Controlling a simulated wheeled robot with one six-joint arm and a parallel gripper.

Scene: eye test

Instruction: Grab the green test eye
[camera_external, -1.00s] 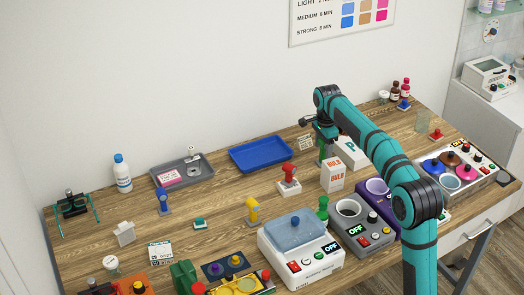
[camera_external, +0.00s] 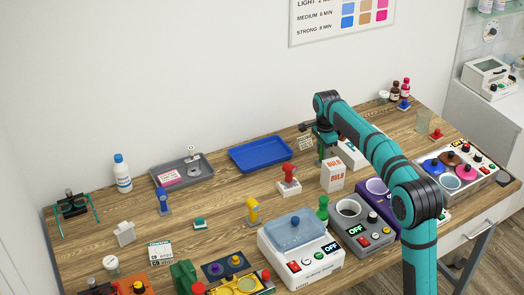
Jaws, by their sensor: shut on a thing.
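My gripper (camera_external: 321,141) is near the back of the wooden table, right of the blue tray, pointing down. It is shut on the green test eye (camera_external: 322,153), a small upright green piece that shows just below the jaws, behind the white BULB box. The jaws and arm hide part of it, and I cannot tell whether its base touches the table. Similar stands show elsewhere: a red one (camera_external: 289,176), a yellow one (camera_external: 252,211) and a blue one (camera_external: 163,200).
The blue tray (camera_external: 261,154) is left of my gripper. The BULB box (camera_external: 333,177) is close in front, and a white box (camera_external: 352,155) is to the right. A white machine (camera_external: 300,250) and a grey one (camera_external: 362,238) stand nearer the front. The table's middle left is fairly open.

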